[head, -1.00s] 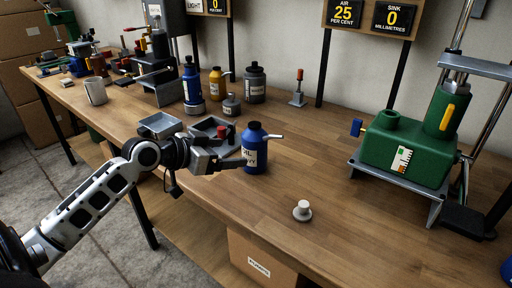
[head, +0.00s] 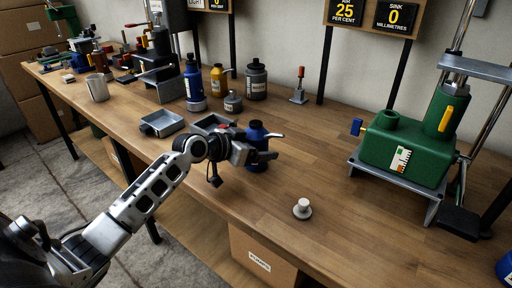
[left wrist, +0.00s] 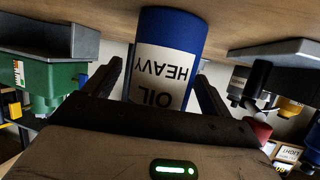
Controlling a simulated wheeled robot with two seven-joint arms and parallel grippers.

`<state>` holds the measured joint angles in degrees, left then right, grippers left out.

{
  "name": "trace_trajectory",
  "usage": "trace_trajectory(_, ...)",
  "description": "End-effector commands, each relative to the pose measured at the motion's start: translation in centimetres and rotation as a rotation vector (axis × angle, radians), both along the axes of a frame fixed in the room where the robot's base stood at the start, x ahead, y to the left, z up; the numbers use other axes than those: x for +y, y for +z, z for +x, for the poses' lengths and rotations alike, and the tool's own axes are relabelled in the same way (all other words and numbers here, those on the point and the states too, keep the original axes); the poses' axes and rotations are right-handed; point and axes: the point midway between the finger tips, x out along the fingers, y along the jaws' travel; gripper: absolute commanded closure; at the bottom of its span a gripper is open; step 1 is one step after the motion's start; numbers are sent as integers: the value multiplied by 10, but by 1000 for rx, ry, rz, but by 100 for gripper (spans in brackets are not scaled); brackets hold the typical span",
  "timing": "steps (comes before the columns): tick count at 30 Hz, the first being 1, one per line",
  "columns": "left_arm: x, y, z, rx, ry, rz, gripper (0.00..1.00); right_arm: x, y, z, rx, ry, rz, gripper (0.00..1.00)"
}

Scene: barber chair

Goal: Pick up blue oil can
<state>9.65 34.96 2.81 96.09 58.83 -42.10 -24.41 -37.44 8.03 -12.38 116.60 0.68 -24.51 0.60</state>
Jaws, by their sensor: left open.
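The blue oil can (head: 256,132) stands upright on the workbench, with a dark cap and a pale spout pointing right. My left gripper (head: 268,156) is in front of it and hides the middle of its body. In the left wrist view the oil can (left wrist: 172,52) appears upside down, with a white label reading OIL HEAVY. The open fingers of my left gripper (left wrist: 160,78) lie on either side of the can; I cannot tell whether they touch it. My right gripper is not in view.
Two grey trays (head: 161,124) lie left of the can, one partly behind my gripper. Several bottles (head: 194,84) stand behind. A green machine (head: 408,148) stands right. Bench between can and machine is clear.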

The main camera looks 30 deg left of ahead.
Motion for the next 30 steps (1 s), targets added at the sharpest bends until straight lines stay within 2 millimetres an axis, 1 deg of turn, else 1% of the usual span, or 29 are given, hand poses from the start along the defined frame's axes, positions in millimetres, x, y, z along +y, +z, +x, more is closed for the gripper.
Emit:
trace_trajectory(1,0,0,0,0,0,0,22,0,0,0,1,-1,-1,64)
trace_trajectory(2,0,0,0,0,0,0,30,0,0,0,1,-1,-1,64)
trace_trajectory(3,0,0,0,0,0,0,41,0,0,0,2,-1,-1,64)
trace_trajectory(5,0,0,0,0,0,0,58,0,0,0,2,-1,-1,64)
trace_trajectory(6,0,0,0,0,0,0,69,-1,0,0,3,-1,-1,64)
trace_trajectory(7,0,0,0,0,0,0,77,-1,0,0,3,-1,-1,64)
trace_trajectory(8,1,2,0,-4,1,0,83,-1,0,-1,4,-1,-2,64)
trace_trajectory(15,1,3,0,-4,1,0,83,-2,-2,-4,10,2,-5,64)
trace_trajectory(20,1,12,0,-6,-1,2,83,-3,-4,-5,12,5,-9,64)
trace_trajectory(22,1,19,0,-7,0,4,83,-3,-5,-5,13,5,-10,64)
trace_trajectory(25,1,36,-1,-9,0,6,83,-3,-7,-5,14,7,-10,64)
trace_trajectory(29,-2,63,-26,-8,-3,8,83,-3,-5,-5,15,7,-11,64)
trace_trajectory(30,-3,73,-35,-8,-4,9,83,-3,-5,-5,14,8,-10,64)
